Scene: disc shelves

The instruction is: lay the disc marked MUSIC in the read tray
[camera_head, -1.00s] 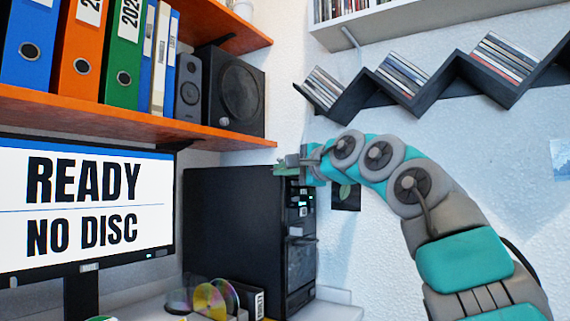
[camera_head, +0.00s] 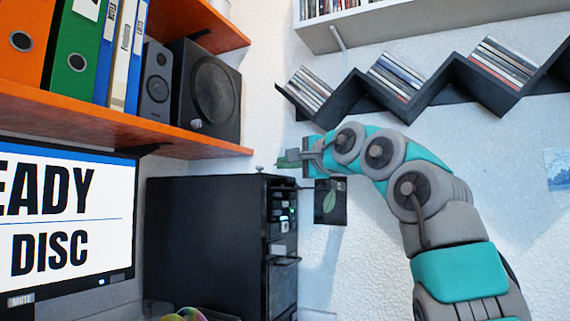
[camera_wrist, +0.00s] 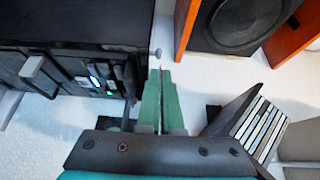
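My gripper (camera_head: 286,160) is raised above and just right of the black computer tower (camera_head: 205,245), near its front top edge. In the wrist view my gripper's green fingers (camera_wrist: 160,74) lie side by side with only a thin line between them, and no disc shows in them. The tower's front has drive slots with green lights (camera_wrist: 96,80). A grey ledge (camera_head: 286,262) juts from that front; I cannot tell if it is the read tray. Shiny discs (camera_head: 183,315) barely show at the bottom edge. No MUSIC marking is readable.
The monitor (camera_head: 62,220) stands left of the tower. An orange shelf (camera_head: 110,127) above holds binders and a black speaker (camera_head: 203,95). A zigzag rack (camera_head: 430,95) with cases hangs at the upper right.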

